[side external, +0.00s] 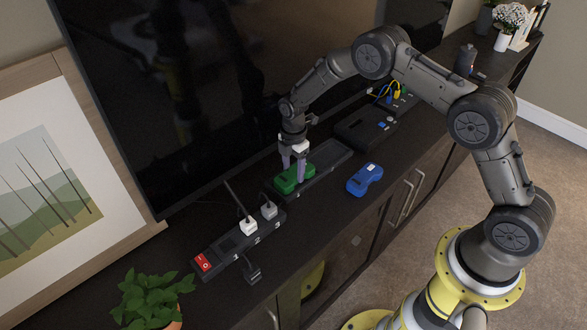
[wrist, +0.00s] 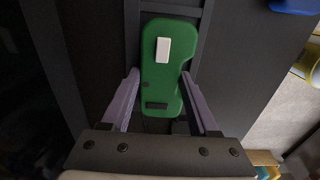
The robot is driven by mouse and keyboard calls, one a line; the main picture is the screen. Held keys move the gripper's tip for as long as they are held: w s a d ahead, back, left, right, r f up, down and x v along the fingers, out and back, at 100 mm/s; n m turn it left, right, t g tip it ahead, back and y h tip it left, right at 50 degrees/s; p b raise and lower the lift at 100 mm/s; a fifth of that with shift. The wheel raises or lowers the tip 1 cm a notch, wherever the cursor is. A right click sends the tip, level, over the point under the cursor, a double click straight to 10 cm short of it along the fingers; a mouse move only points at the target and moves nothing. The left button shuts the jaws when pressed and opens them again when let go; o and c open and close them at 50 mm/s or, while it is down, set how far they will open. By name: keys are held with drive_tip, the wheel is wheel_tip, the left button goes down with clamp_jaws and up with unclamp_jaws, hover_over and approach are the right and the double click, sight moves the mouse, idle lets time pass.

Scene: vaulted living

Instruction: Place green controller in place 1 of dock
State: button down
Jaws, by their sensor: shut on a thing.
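The green controller (side external: 293,179) is at the left end of the long dark dock (side external: 325,165) on the cabinet top. My gripper (side external: 295,170) reaches down from above with its purple fingers on either side of it. In the wrist view, the green controller (wrist: 163,82), with a white button and a dark slot, lies between the fingers of my gripper (wrist: 160,100), over the dark dock (wrist: 205,40). My gripper is shut on the controller. Whether the controller is fully seated in the dock I cannot tell.
A blue controller (side external: 364,179) lies on the cabinet in front of the dock. A power strip (side external: 226,246) with white plugs and a red switch is at the left. A black box (side external: 366,128) and cables (side external: 396,91) are behind right. A TV screen (side external: 220,80) rises at the back.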

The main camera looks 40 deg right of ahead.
drive_tip(key=shift+c, duration=0.7)
unclamp_jaws()
drive_tip(key=shift+f, duration=0.15)
wheel_tip(320, 180, up, 13)
wheel_tip(320, 180, up, 11)
drive_tip(key=m+t, duration=0.1)
drive_tip(key=m, duration=0.3)
hover_over(294, 172)
drive_tip(key=s, duration=0.6)
drive_tip(key=s+r+m+t, duration=0.2)
drive_tip(key=s+r+m, duration=0.3)
drive_tip(key=s+r, duration=0.45)
drive_tip(key=s+m+t, duration=0.2)
drive_tip(key=s+m, duration=0.7)
drive_tip(key=s, duration=1)
drive_tip(key=shift+s+d+t, duration=0.3)
drive_tip(key=shift+d, duration=0.1)
